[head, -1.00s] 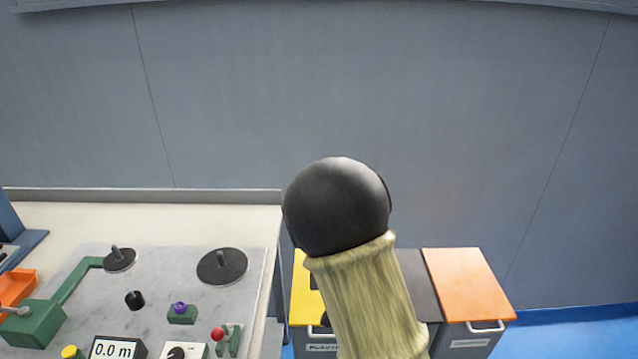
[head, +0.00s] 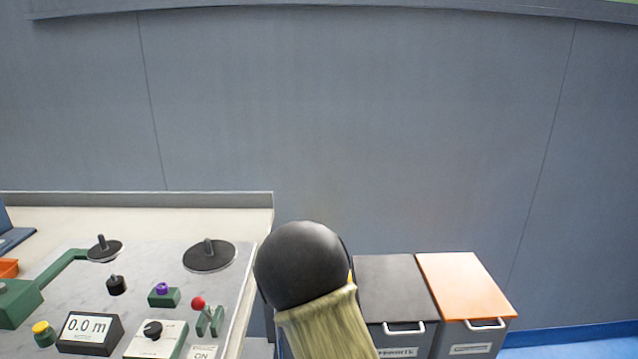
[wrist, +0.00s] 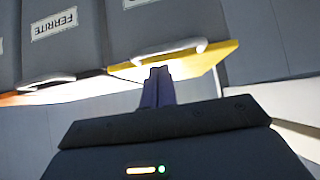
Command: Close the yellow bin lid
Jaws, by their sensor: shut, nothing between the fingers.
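The yellow bin lid (wrist: 208,60) shows in the wrist view as a slanting yellow edge along the grey bin body (wrist: 150,28), with a pale handle (wrist: 165,50) beside it. I cannot tell whether the lid lies flush on the bin. My gripper (wrist: 158,74) is shut and empty, its fingertips at the lid's edge near the handle. Whether they touch it is not clear. In the head view my arm hides nearly all of the yellow bin, and the gripper is out of sight there.
The grey-lidded ferrite bin (head: 395,287) and the orange-lidded bin (head: 465,285) stand to the right, both lids down. The winder bench (head: 130,215) with its spools and controls is on the left. A plain wall (head: 350,120) stands behind.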

